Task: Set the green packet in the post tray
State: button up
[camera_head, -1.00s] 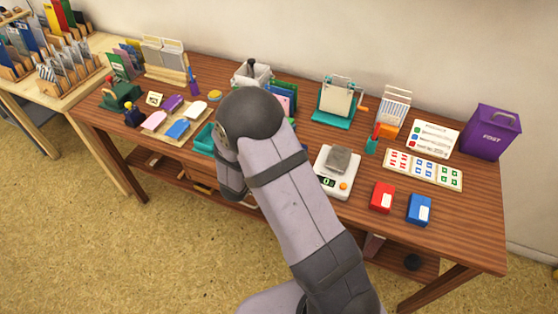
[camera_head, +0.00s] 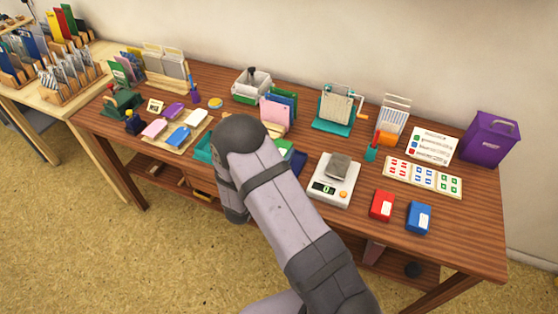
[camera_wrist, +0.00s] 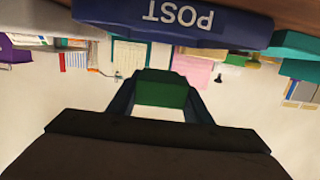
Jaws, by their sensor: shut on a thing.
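The green packet (camera_wrist: 163,90) is between the two fingers of my gripper (camera_wrist: 160,97) in the wrist view. My gripper is shut on it. The blue post tray, its front lettered POST, shows at the top of the wrist view (camera_wrist: 172,22), which looks upside down. The packet appears apart from the tray's front wall; its height over the tray is hard to tell. In the head view a dark blue part of the tray (camera_head: 298,162) shows just right of my arm, which hides my gripper and most of the tray.
A teal tray (camera_head: 203,148) lies left of my arm. A white scale (camera_head: 333,188) with a grey block stands to the right. Pink, green and blue folders (camera_head: 275,112) stand behind. Red (camera_head: 381,205) and blue (camera_head: 418,217) boxes sit at the front right.

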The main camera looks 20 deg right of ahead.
jog(key=shift+f, duration=2.05)
jog(key=shift+f, duration=0.15)
jog(key=shift+f+b, duration=0.35)
jog(key=shift+f, duration=0.1)
jog(key=o, duration=1.2)
jog(key=shift+o, duration=0.2)
